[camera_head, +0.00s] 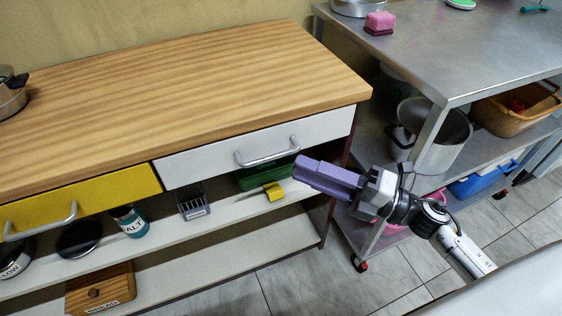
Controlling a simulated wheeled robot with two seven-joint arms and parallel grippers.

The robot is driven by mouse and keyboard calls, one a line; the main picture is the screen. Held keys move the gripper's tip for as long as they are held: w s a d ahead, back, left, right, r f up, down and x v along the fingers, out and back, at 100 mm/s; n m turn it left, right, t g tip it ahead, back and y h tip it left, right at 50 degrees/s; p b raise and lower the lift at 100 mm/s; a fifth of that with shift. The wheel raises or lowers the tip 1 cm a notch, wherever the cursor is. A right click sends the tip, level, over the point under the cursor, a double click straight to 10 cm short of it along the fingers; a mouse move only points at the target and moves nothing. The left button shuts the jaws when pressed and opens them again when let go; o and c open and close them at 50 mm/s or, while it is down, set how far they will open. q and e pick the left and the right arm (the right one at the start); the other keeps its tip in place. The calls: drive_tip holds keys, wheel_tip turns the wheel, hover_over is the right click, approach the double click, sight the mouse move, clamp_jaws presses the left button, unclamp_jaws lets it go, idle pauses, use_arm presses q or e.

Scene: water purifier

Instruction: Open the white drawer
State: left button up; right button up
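The white drawer (215,161) is at the right of the wooden-topped cabinet, with its front flush and closed. Its curved metal handle (268,158) faces me. My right gripper (305,177), with purple fingers, comes in from the lower right and is just right of and slightly below the handle as seen here. It appears apart from the handle. The purple fingers overlap in this view, so the gap between them does not show clearly. My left gripper is not in view.
A yellow drawer (110,193) with its own handle is to the left. The open shelf (225,217) below holds a salt jar (130,221), a grater (192,203) and a green box (250,180). A metal cart (440,60) stands at the right. The wooden top (190,85) is mostly clear.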

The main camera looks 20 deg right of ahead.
drive_tip(key=f+x, duration=0.1)
drive_tip(key=x, duration=0.5)
drive_tip(key=shift+r, duration=0.45)
clamp_jaws()
